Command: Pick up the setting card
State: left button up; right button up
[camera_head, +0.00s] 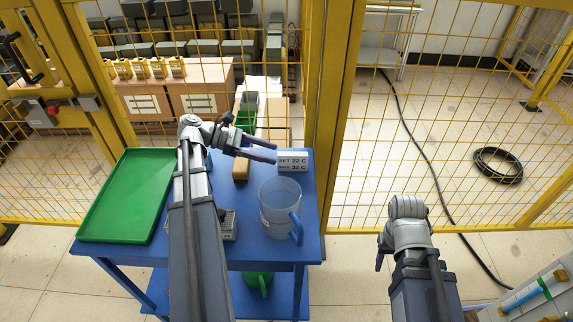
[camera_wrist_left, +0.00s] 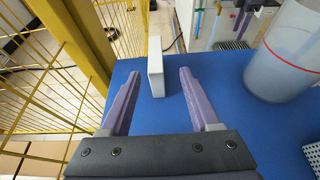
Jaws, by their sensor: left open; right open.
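The setting card (camera_head: 292,161) is a small white block with dark text reading "SET 32 C" and a second "32 C" line. It stands upright near the back right corner of the blue table (camera_head: 250,250). My left gripper (camera_head: 275,152) is open, just left of the card in the head view. In the left wrist view the card (camera_wrist_left: 155,66) stands edge-on ahead of and between the two purple fingers (camera_wrist_left: 155,90), with gaps on both sides. My right gripper (camera_head: 381,252) is right of the table, away from the card; its fingers are partly hidden by its wrist.
A clear jug (camera_head: 279,205) with a blue handle stands in front of the card. A wooden block (camera_head: 241,168) lies left of it. A green tray (camera_head: 127,194) covers the table's left side. A yellow mesh fence (camera_head: 326,110) rises close behind the table.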

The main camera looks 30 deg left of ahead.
aim_at(291, 159)
pick_arm(q)
jog(key=shift+a+f, duration=0.15)
jog(key=shift+f, duration=0.1)
jog(key=shift+b+x, duration=0.55)
jog(key=shift+x, duration=0.7)
jog(key=shift+b+x, duration=0.95)
jog(key=shift+x, duration=1.8)
jog(key=shift+w+a+r, duration=0.1)
jog(key=shift+w+a, duration=0.05)
grip_shut()
